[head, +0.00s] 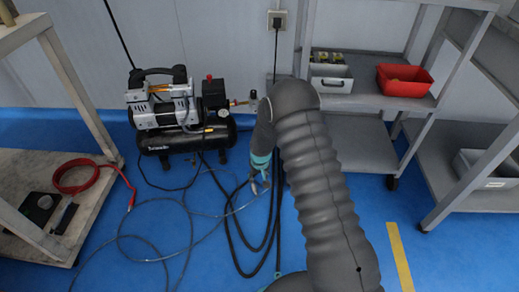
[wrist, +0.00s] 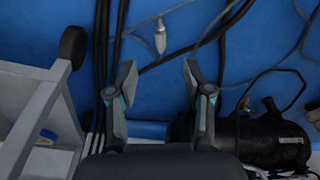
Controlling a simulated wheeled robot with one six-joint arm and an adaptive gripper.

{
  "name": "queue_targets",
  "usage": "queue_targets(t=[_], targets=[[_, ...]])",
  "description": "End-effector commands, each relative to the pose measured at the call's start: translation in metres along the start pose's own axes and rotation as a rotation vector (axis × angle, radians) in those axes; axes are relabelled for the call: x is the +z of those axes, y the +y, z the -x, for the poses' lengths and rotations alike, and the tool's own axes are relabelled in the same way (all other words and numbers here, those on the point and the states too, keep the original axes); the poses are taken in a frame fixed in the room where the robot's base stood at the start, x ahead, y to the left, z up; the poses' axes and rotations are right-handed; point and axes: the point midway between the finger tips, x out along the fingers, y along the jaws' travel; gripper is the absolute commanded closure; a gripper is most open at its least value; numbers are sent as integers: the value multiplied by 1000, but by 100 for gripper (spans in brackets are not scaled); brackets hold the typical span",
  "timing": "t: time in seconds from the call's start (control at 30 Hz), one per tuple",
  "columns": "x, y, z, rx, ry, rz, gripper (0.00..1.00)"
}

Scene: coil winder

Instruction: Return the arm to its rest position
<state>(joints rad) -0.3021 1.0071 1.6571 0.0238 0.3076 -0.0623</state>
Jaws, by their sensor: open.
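My gripper (wrist: 157,80) is open in the wrist view, its two fingers spread apart with nothing between them. In the head view my gripper (head: 259,184) hangs low over the blue floor, at the end of my grey arm, which fills the middle right. Part of the gripper and wrist is hard to make out there against the dark hoses. Past the fingertips in the wrist view is a metal hose fitting (wrist: 160,38), apart from the fingers.
A black air compressor (head: 180,115) stands left of my arm; hoses (head: 255,240) loop over the floor. A grey shelf (head: 350,148) with a red bin (head: 404,80) and a grey bin (head: 331,78) stands behind right. A wooden-topped cart (head: 62,165) with a red hose (head: 80,178) is left.

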Motion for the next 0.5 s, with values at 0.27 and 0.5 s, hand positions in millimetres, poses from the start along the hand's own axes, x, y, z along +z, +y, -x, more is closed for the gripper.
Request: queue_targets(t=[0.27, 0.5], targets=[[7, 0, 0, -2, -33, -7, 50], [76, -3, 7, -9, -223, -18, 50]])
